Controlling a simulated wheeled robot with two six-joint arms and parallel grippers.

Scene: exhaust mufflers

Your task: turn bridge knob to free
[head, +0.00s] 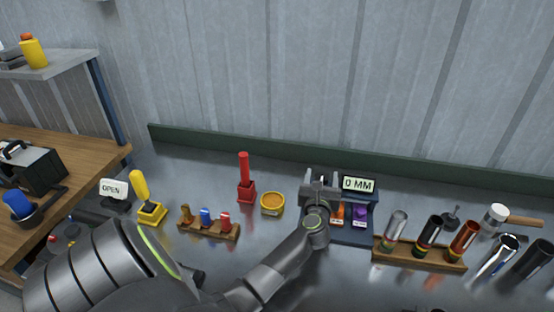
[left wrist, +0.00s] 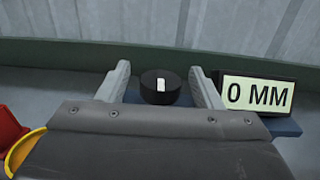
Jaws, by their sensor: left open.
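The knob (left wrist: 162,90), a round black cap with a white mark pointing straight up, shows in the left wrist view between my left gripper's fingers. My left gripper (left wrist: 160,70) is open, with a gap on each side of the knob. In the head view my left gripper (head: 320,180) is over the left part of the dark blue gauge base (head: 352,238) and mostly hides the knob. A display (head: 358,185) reading "0 MM" stands to the right of the gripper. It also shows in the left wrist view (left wrist: 257,94). My right gripper is not in view.
An orange and a purple block sit on the base near my gripper. A wooden rack (head: 420,254) with several tubes stands to the right. A yellow dish (head: 272,204), a red post (head: 245,180) and a small peg rack (head: 208,228) stand to the left.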

